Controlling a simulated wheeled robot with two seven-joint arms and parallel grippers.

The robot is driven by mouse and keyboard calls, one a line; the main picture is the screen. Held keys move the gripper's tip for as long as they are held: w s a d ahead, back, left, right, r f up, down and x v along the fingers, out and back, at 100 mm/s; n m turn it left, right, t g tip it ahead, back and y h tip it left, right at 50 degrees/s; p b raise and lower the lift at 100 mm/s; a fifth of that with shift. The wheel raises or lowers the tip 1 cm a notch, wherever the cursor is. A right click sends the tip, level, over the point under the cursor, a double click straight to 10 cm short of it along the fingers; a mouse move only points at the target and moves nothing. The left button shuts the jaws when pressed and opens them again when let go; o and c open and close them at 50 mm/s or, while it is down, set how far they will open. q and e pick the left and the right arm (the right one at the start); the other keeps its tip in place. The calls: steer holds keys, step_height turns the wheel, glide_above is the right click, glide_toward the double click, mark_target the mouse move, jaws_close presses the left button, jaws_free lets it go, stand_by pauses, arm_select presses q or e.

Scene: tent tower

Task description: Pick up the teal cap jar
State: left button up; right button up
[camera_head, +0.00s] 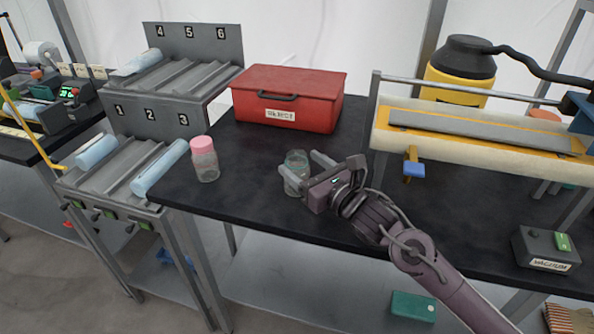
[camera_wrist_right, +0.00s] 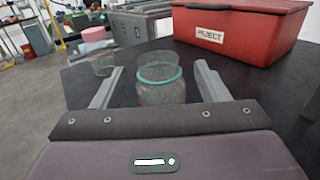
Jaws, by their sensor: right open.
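The teal cap jar (camera_head: 296,172) is a clear glass jar with a teal ring near its top, standing upright on the black table. In the right wrist view the jar (camera_wrist_right: 161,80) is between the two fingers. My right gripper (camera_head: 302,166) is open around the jar, with a finger to either side and a visible gap on both sides in the wrist view. The gripper (camera_wrist_right: 155,88) hides part of the jar's base there. My left gripper is not in view.
A pink-capped jar (camera_head: 204,160) stands to the left. A red box (camera_head: 287,98) labelled REJECT sits behind. A numbered rack (camera_head: 150,112) with light blue cylinders is at the left. A cream and grey machine (camera_head: 480,128) is at the right. The table front is clear.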

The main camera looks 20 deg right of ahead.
steer(key=shift+x, duration=1.5)
steer(key=shift+c, duration=0.5)
steer(key=c, duration=1)
